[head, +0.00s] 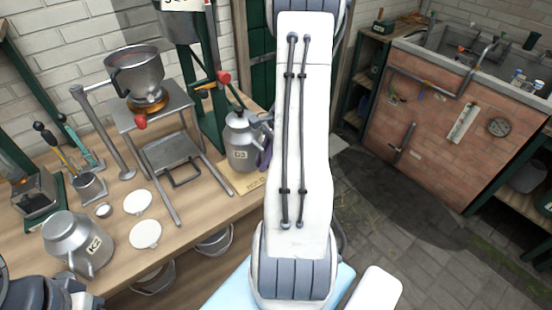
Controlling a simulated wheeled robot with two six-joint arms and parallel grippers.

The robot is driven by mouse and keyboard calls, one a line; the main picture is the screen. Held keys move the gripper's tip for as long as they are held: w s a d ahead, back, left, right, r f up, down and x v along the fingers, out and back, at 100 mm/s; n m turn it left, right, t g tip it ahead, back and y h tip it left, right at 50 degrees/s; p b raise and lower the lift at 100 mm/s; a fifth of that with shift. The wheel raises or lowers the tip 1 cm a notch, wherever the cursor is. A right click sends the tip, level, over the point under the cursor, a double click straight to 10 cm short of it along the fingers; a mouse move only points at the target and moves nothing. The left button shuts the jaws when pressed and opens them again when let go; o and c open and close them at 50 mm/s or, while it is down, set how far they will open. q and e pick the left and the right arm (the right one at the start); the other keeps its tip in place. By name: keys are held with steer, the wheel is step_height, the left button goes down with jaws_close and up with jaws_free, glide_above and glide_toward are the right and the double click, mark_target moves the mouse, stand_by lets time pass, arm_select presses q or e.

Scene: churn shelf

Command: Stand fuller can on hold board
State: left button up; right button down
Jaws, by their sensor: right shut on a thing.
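A grey metal can marked D3 (241,146) stands upright at the right end of the wooden bench, over the pale board marked HOLD (256,186). Its base appears to be on the board, but I cannot tell if it bears fully there. My right gripper (262,127) is shut on this can at its right side, partly hidden by my white arm. A second grey can (75,240), its label hard to read, is at the bench's front left and looks tilted. Part of my left arm shows in the bottom left corner; its jaws are not clear. Fill levels are hidden.
A metal stand (180,157) and a pan on a burner (138,76) are left of the D3 can. Two white discs (145,234) lie near the front edge. A green post stands behind the can. A brick sink (450,110) is at right.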

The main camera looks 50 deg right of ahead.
steer(key=shift+w+f+p, duration=0.1)
steer(key=shift+w+f, duration=0.35)
steer(key=shift+f, duration=0.45)
steer(key=shift+w+f+p, duration=0.15)
steer(key=shift+w+f, duration=0.25)
steer(key=shift+f, duration=0.5)
steer(key=shift+w+f+p, duration=0.1)
steer(key=shift+w+f, duration=0.35)
steer(key=shift+f, duration=0.45)
steer(key=c, duration=0.9)
jaws_free()
steer(key=shift+s+a+f, duration=0.1)
steer(key=shift+f, duration=0.05)
steer(key=b+v, duration=0.1)
steer(key=v, duration=1.1)
